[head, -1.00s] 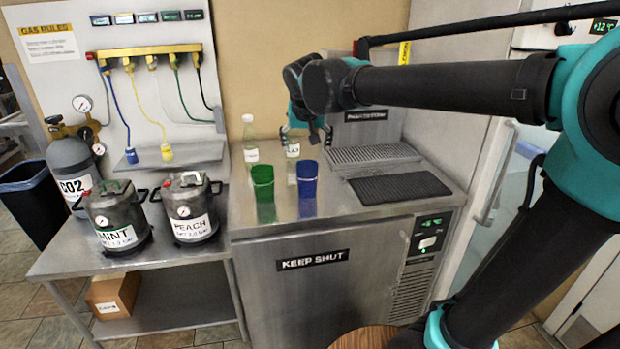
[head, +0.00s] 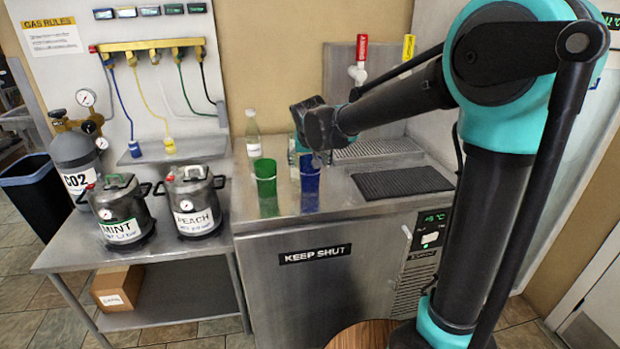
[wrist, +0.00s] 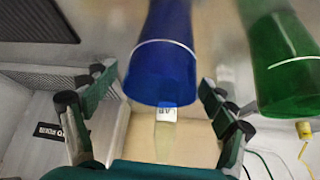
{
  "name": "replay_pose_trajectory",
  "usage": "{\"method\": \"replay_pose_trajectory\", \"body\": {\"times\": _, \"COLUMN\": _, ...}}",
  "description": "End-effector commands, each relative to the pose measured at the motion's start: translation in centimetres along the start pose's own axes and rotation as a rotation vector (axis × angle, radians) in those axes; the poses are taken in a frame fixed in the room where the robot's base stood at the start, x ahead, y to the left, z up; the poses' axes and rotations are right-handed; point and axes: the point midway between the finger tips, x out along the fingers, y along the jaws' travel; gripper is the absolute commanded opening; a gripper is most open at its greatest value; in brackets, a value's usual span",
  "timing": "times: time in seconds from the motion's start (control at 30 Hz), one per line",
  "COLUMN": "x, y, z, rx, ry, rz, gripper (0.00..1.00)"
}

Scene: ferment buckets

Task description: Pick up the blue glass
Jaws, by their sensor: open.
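The blue glass (head: 310,184) stands upright on the steel counter, to the right of the green glass (head: 266,182). My gripper (head: 309,160) is at the blue glass's upper end, and the arm partly hides its fingers in the head view. In the wrist view, which is upside down, the blue glass (wrist: 163,62) fills the middle. My open gripper (wrist: 160,95) has one finger to each side of it, with gaps showing. I cannot tell how far the fingers reach along it. The green glass (wrist: 285,65) is just outside the right-hand finger.
A clear labelled bottle (head: 253,134) stands behind the green glass. A dark ribbed mat (head: 402,181) and a drip grate (head: 376,149) lie to the right. The counter front (head: 345,208) is bare.

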Motion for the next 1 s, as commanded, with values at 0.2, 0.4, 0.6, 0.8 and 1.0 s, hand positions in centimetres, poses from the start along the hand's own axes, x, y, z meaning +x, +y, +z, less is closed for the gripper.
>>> {"method": "replay_pose_trajectory", "body": {"times": 0.2, "x": 2.4, "y": 0.0, "z": -0.1, "rx": 0.001, "ry": 0.001, "rz": 0.000, "gripper": 0.84}}
{"method": "replay_pose_trajectory", "body": {"times": 0.4, "x": 2.7, "y": 0.0, "z": 0.0, "rx": 0.001, "ry": 0.001, "rz": 0.000, "gripper": 0.84}}
{"method": "replay_pose_trajectory", "body": {"times": 0.6, "x": 2.7, "y": 0.0, "z": 0.0, "rx": 0.001, "ry": 0.001, "rz": 0.000, "gripper": 0.69}}
{"method": "replay_pose_trajectory", "body": {"times": 0.8, "x": 2.6, "y": 0.0, "z": 0.0, "rx": 0.001, "ry": 0.001, "rz": 0.000, "gripper": 0.44}}
{"method": "replay_pose_trajectory", "body": {"times": 1.0, "x": 2.6, "y": 0.0, "z": 0.0, "rx": 0.000, "ry": 0.001, "rz": 0.000, "gripper": 0.21}}
